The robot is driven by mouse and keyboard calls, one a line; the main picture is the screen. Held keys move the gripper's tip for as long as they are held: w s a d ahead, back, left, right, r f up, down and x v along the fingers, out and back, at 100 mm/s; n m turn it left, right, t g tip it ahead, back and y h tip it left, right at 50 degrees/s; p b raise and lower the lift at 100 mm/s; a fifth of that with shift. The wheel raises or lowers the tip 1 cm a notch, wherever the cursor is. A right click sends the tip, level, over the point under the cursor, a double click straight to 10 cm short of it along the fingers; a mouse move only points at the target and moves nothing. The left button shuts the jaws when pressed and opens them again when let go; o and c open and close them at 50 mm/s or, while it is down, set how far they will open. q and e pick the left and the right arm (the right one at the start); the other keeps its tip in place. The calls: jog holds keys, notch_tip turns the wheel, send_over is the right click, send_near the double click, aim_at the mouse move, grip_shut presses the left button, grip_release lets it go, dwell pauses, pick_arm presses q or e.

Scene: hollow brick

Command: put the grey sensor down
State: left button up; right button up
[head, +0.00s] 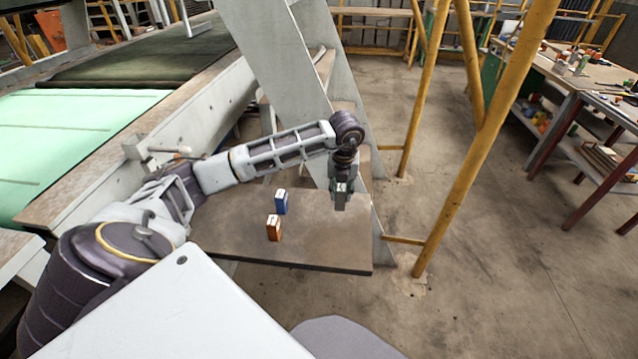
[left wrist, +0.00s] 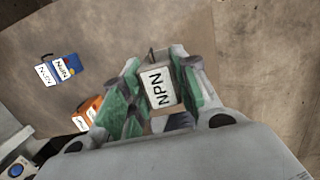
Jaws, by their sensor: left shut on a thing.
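The grey sensor (left wrist: 159,90), with an "NPN" label on top, sits between the fingers of my left gripper (left wrist: 152,98) in the left wrist view. The green finger pads press on its two sides. In the head view my left gripper (head: 341,198) hangs pointing down over the right part of a brown platform (head: 330,240). The sensor is mostly hidden there by the fingers. I cannot tell whether its underside touches the platform. My right gripper is not in view.
A blue sensor (head: 281,201) and an orange one (head: 274,228) stand on the platform left of my gripper. The platform between them and the gripper is clear. A grey slanted post (head: 290,80) rises behind, and yellow posts (head: 480,135) stand to the right.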

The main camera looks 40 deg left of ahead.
aim_at(341, 199)
pick_arm(q)
jog(key=shift+f, duration=1.95)
jog(key=shift+f, duration=0.1)
jog(key=shift+f, duration=2.4)
jog(key=shift+f, duration=0.1)
jog(key=o, duration=1.1)
jog(key=shift+c, duration=0.2)
jog(key=r, duration=0.4)
jog(key=s+r, duration=0.1)
jog(key=r, duration=0.7)
jog(key=shift+s+d+r, duration=0.1)
jog(key=shift+s+d, duration=0.05)
jog(key=shift+d, duration=0.2)
